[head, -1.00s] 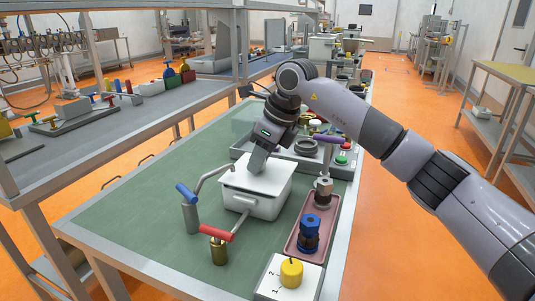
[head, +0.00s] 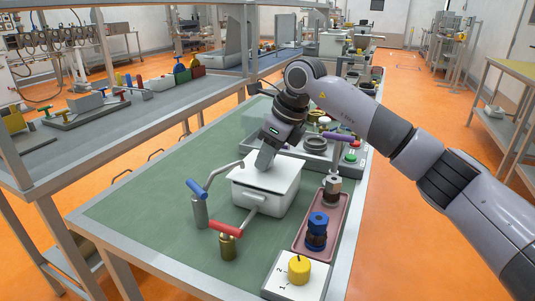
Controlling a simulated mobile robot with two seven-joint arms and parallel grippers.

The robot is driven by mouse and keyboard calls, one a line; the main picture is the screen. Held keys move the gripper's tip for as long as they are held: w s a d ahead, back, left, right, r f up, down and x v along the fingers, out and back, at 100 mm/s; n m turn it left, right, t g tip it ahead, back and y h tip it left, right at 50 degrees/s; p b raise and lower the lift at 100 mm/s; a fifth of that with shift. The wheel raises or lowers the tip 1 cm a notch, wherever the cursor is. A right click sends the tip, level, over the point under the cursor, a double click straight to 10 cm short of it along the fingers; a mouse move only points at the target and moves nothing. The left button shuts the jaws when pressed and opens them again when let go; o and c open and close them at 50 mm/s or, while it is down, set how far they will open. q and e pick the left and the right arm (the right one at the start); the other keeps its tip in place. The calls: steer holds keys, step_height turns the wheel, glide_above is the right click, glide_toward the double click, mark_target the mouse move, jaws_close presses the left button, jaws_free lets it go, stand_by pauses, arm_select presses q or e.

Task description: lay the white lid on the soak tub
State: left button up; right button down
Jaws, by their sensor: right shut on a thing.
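The soak tub (head: 272,206) is a white box on the green mat of the workbench. The white lid (head: 282,180) lies flat over the top of the tub, and its edges roughly follow the tub's rim. I cannot tell whether it touches the rim all round. My right gripper (head: 265,162) points down at the far left part of the lid and is shut on it; the fingertips are partly hidden. The inside of the tub is hidden. My left gripper is not in view.
A blue-handled bent tap (head: 198,205) and a red-handled valve (head: 227,243) stand close to the tub's left and front. A pink tray (head: 307,248) with a blue-topped part is at right. A yellow knob (head: 299,268) sits in front. Green mat at left is clear.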

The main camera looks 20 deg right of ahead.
steer(key=shift+f, duration=0.45)
stand_by(1.1)
steer(key=shift+c, duration=1.6)
jaws_free()
steer(key=shift+r+p, duration=2.9)
steer(key=shift+r, duration=0.6)
